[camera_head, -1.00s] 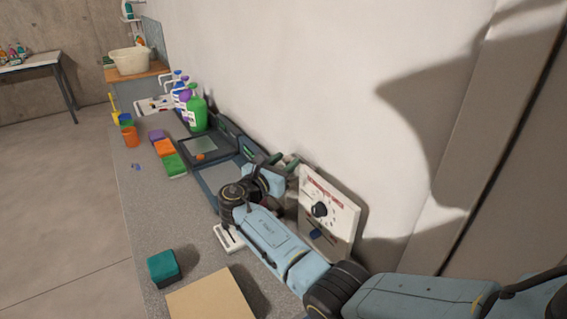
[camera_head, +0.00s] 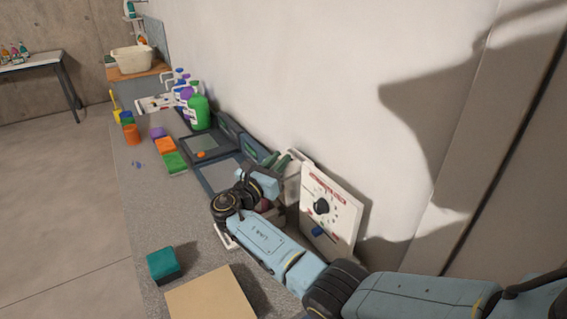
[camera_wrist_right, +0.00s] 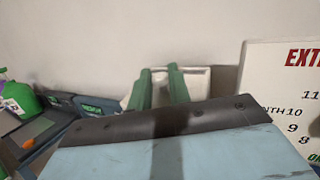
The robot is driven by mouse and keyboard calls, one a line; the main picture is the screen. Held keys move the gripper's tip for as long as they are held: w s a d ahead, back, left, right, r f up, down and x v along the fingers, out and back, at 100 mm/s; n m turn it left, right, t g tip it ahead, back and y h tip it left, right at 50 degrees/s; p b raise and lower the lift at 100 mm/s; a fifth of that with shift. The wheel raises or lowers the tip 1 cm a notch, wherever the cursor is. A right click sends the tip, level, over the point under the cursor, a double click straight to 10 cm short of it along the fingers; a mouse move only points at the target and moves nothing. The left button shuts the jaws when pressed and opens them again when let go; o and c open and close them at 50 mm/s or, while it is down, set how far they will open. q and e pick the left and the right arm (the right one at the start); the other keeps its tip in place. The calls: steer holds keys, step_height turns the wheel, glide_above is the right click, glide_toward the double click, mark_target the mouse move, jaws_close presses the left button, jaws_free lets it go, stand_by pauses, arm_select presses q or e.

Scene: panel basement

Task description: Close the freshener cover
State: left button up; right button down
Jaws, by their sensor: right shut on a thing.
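The freshener (camera_head: 293,188) is a pale box by the wall, beside the white dial panel, and is mostly hidden behind my right arm. Its white cover (camera_wrist_right: 197,82) shows in the right wrist view, behind and between the green fingers. My right gripper (camera_head: 281,163) reaches the freshener from the front, with its fingers at the top of it. In the right wrist view the green fingers (camera_wrist_right: 158,84) stand a little apart against the white piece, and the jaws are shut on it. The exact contact and the cover's hinge are hidden. My left gripper is out of view.
The white dial panel (camera_head: 330,213) stands right of the freshener. Dark trays (camera_head: 205,146), a green bottle (camera_head: 199,112) and sponges (camera_head: 175,162) lie farther along the counter. A teal block (camera_head: 163,265) and a tan box (camera_head: 211,299) are near the front.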

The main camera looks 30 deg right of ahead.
steer(key=shift+a+f+t+h, duration=0.2)
steer(key=shift+a+t+h, duration=0.1)
steer(key=shift+a, duration=0.2)
steer(key=shift+s+a+f+n+t+h+b, duration=0.1)
steer(key=shift+a+f+n+t+h+b, duration=0.2)
steer(key=shift+a+b, duration=0.45)
steer(key=shift+s+a+f+n+t+h+b, duration=0.1)
steer(key=shift+a+n+t+h+b, duration=0.3)
steer(key=shift+a+b, duration=0.35)
steer(key=shift+s+a+f+n+t+h+b, duration=0.1)
steer(key=shift+a+f+n+t+h+b, duration=0.2)
steer(key=shift+a+b, duration=0.45)
steer(key=shift+a+r, duration=0.1)
